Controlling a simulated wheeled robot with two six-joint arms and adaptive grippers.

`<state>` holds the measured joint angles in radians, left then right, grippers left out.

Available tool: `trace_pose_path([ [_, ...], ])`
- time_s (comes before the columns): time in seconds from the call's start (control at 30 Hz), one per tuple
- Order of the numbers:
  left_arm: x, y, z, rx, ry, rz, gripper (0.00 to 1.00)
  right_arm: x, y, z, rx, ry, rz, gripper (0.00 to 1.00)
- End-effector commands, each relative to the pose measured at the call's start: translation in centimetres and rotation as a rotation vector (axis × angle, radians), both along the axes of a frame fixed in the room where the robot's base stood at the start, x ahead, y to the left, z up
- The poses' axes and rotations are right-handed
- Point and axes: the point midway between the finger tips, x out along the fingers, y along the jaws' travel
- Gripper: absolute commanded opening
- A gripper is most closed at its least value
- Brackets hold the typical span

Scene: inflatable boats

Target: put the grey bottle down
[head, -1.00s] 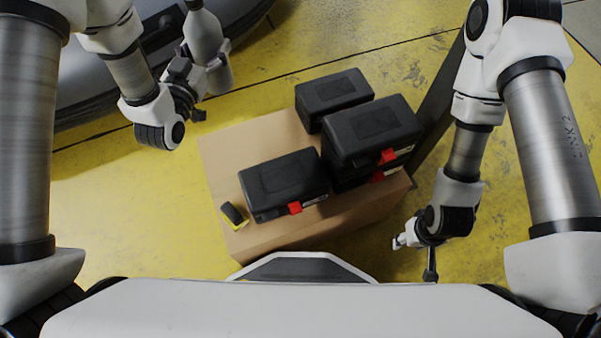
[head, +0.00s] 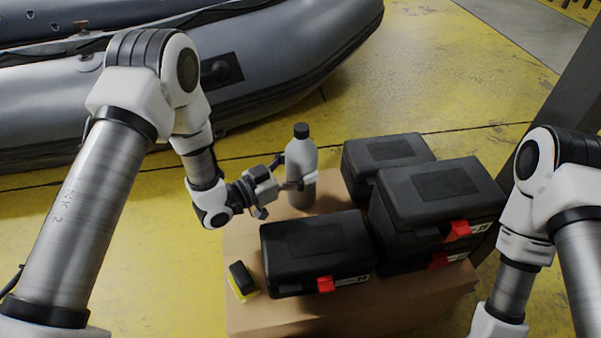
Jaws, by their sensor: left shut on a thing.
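The grey bottle (head: 301,165) has a black cap and is upright at the back left part of the cardboard box (head: 243,238), behind the front black case. My left gripper (head: 296,180) is shut on the bottle's middle, coming in from the left. The bottle's base appears at the level of the box top; I cannot tell whether it touches. My right arm shows at the right edge, but its gripper is out of view.
Several black cases with red latches, including the front one (head: 315,250) and a stacked one (head: 440,195), fill much of the box top. A small black and yellow item (head: 243,280) lies at the front left. Grey inflatable boats (head: 285,60) lie behind. A dark post (head: 570,110) stands right.

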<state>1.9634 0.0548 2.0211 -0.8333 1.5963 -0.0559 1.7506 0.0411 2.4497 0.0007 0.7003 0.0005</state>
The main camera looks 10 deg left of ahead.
Motion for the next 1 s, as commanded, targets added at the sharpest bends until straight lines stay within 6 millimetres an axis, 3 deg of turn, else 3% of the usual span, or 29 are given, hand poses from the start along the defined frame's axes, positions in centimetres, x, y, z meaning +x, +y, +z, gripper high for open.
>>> trace_pose_path([
  [0.27,0.0,0.0,-0.2,0.0,0.0,0.0,0.34,0.0,0.0,0.0,0.0,-0.001,-0.001,0.92],
  [0.3,0.0,0.0,-0.1,0.0,0.0,0.0,0.81,0.0,0.0,0.0,0.0,-0.001,-0.001,0.92],
  [0.33,0.0,0.0,-0.1,0.0,0.0,0.0,0.92,0.0,0.0,0.1,0.0,-0.001,-0.001,0.92],
  [0.37,0.0,0.0,-0.1,0.0,0.0,0.0,0.96,0.0,0.0,0.1,0.0,-0.001,-0.001,0.92],
  [0.77,-0.1,0.1,0.4,0.0,0.001,0.002,0.96,0.0,0.0,0.4,0.0,0.0,0.0,0.92],
  [1.0,-3.7,3.9,0.9,-0.005,0.006,0.009,0.96,0.0,0.0,3.2,0.0,0.001,0.002,0.92],
])
